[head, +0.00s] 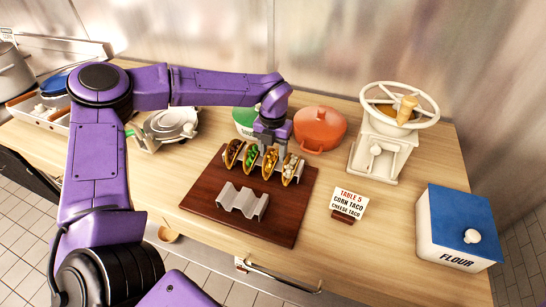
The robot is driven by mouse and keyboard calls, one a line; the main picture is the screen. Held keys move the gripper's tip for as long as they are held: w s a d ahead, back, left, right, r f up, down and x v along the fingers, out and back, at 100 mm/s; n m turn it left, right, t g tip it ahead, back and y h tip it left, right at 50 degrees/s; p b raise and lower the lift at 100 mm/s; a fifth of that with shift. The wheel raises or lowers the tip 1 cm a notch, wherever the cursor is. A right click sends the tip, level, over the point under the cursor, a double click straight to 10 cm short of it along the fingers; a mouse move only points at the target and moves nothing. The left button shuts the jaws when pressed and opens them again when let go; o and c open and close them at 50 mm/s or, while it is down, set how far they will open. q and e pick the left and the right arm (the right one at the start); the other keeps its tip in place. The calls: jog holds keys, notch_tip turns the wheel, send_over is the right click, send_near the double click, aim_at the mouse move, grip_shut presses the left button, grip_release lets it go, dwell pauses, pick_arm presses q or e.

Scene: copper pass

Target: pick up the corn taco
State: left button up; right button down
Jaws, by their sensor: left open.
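Several filled tacos stand in a row in a metal holder at the back of a dark wooden board (206,192). From left to right there is a dark-filled taco (233,153), a green-filled taco (251,157), a golden-brown taco (269,163) and a taco with pale and yellow filling (290,169). I cannot tell for sure which is the corn taco. My left gripper (272,147) points down, open, just above and behind the right half of the row. It partly hides the holder; contact cannot be told. My right gripper is out of view.
An empty wavy metal holder (241,203) sits on the board's front. A sign (348,203) reads "Table 5, corn taco, cheese taco". Behind are a green container (243,119) and an orange pot (320,128). A hand mill (384,145) and flour box (458,228) stand right.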

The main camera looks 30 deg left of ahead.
pick_arm(q)
jog(key=shift+s+r, duration=0.2)
jog(key=shift+s, duration=0.1)
jog(key=shift+c, duration=0.6)
jog(key=shift+w+f, duration=0.1)
jog(key=c, duration=0.7)
